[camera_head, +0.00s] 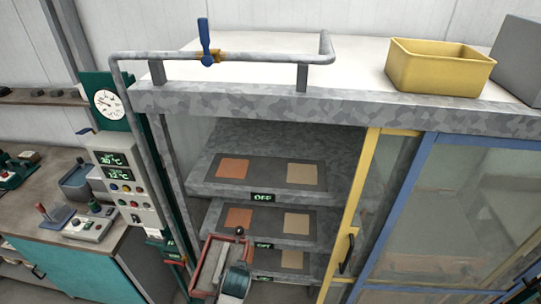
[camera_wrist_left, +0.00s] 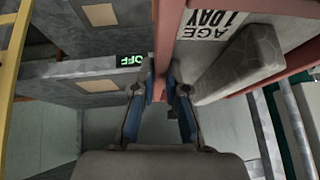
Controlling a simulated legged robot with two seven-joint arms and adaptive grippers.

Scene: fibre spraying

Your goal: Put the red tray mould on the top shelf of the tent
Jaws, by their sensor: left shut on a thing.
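The red tray mould (camera_head: 205,262) is at the bottom middle of the head view, in front of the tent's lower shelves and tilted. My left gripper (camera_wrist_left: 160,82) is shut on its red rim (camera_wrist_left: 168,35), which passes between the fingertips in the left wrist view. A grey slab and a label reading "AGE 1 DAY" show in the mould. The top shelf (camera_head: 215,189) has a red square, a tan square and a green "OFF" sign; it looks empty. The mould is below and in front of it. My right gripper is not in view.
The tent front is open between a green post (camera_head: 170,200) and a yellow-framed door (camera_head: 362,190) with a black handle. Lower shelves (camera_head: 212,217) carry similar squares. A grey pipe (camera_head: 250,57) and a yellow box (camera_head: 438,68) are on the tent roof. A control panel (camera_head: 125,185) stands left.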

